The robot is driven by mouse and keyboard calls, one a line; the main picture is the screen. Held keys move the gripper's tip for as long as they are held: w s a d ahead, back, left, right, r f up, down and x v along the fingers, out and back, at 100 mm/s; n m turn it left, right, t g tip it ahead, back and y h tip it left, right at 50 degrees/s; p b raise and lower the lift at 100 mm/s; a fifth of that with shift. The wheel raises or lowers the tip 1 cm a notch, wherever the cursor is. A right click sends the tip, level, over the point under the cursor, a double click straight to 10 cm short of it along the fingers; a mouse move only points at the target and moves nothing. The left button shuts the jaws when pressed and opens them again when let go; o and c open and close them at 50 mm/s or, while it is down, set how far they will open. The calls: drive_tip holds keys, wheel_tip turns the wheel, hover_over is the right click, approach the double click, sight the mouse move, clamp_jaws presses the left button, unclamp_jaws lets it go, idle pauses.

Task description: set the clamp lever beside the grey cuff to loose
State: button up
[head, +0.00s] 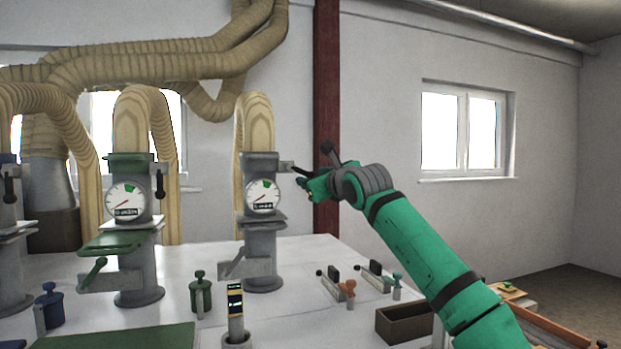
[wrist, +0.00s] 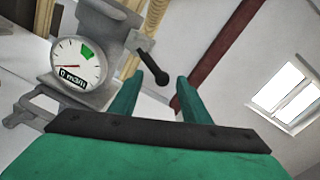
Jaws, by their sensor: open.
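The grey cuff (head: 262,165) sits on top of the right-hand grey stand, around a beige ribbed hose. A dark clamp lever (head: 300,171) sticks out from its right side, nearly level and tilted slightly down. In the wrist view the lever (wrist: 150,60) is black with a round knob at its end. My gripper (head: 306,186) is just right of the cuff, close to the lever's end. The lever's far end is partly confused with my gripper in the head view.
A round gauge (head: 262,197) is on the same stand, its needle outside the green patch. A green-cuffed stand (head: 129,168) with its own lever (head: 160,183) stands left. Small levers (head: 350,288) and an open brown box (head: 404,323) are on the white table (head: 300,255).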

drive_tip(key=shift+x, duration=1.3)
drive_tip(key=shift+c, duration=0.6)
